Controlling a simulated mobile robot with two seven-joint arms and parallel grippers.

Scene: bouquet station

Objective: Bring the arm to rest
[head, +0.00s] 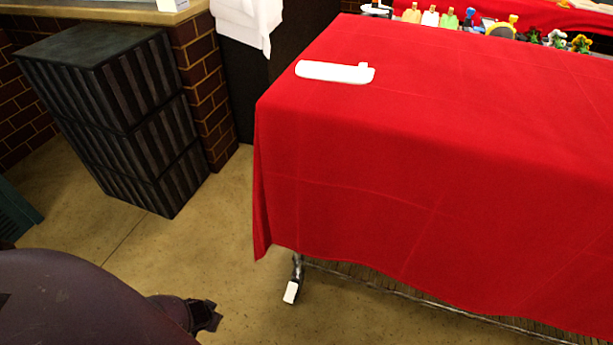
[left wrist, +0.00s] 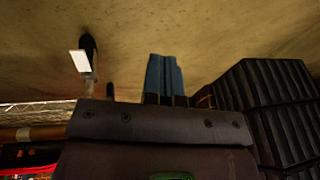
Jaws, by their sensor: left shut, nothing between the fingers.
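My left gripper (head: 207,316) is low at the lower left of the head view, over the floor and to the left of the red-covered table. It is dark and small there, and clear of the table. In the left wrist view its two bluish fingers (left wrist: 163,75) lie side by side, shut, with nothing seen between them. My dark left arm fills the lower left corner of the head view. My right gripper is not in view.
The red-covered table (head: 440,170) has a flat white object (head: 335,72) near its far left corner. Several small colourful items (head: 430,16) line its back. A table leg (head: 297,275) meets the floor. Black stacked crates (head: 115,115) stand left. Bare floor (head: 190,235) lies between.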

